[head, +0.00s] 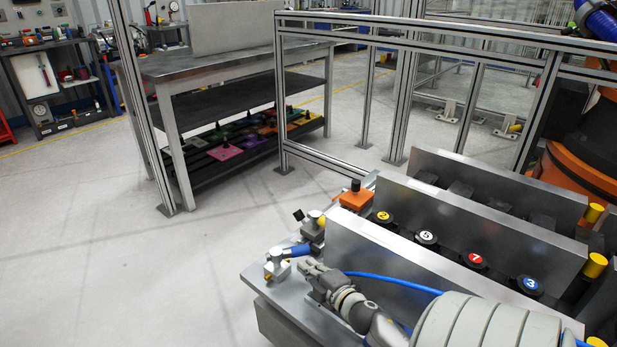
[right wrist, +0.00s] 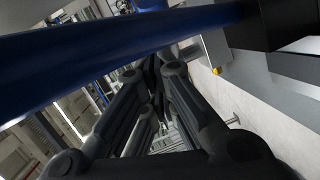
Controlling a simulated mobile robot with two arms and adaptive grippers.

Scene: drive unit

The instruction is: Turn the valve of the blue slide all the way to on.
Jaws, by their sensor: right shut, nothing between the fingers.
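A small valve with a blue handle (head: 297,250) sits on a grey metal fitting (head: 277,265) at the front left corner of the drive unit, in the head view. My right gripper (head: 308,268) is just beside the blue handle, on its near side. I cannot tell whether they touch. In the right wrist view my right gripper's fingers (right wrist: 158,75) are closed together with nothing between them. A thick blue bar or hose (right wrist: 110,55) crosses close above the fingers there. My left gripper is not in view.
Upright metal plates (head: 450,262) stand beside my right arm, with numbered round caps (head: 427,238) between them. A blue hose (head: 395,283) runs along the front plate. An orange block (head: 356,197) is behind the valve. Open floor (head: 120,270) lies to the left.

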